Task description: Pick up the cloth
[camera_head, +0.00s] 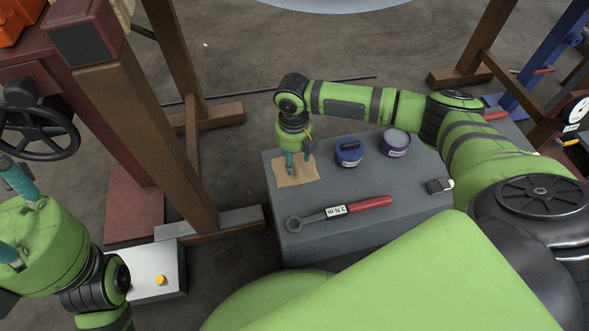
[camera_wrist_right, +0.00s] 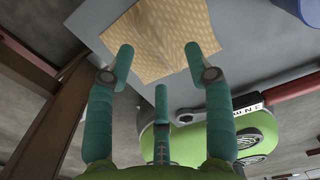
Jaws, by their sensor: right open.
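The cloth (camera_head: 306,179) is a tan, patterned square lying flat on the left end of the grey bench top (camera_head: 345,222). It also shows in the right wrist view (camera_wrist_right: 156,28), at the top middle. My right gripper (camera_head: 291,166) points down over the cloth, its fingers spread and empty. In the right wrist view its fingertips (camera_wrist_right: 160,55) overlap the cloth's near part. I cannot tell whether they touch it. My left gripper (camera_head: 12,215) is at the left edge of the head view, away from the bench; its fingertips are partly cut off.
A blue tin (camera_head: 349,153) and a purple-labelled tin (camera_head: 395,143) stand right of the cloth. A red-handled wrench (camera_head: 340,213) lies along the front edge. A small dark object (camera_head: 439,186) lies farther right. A brown wooden post (camera_head: 150,140) rises left of the bench.

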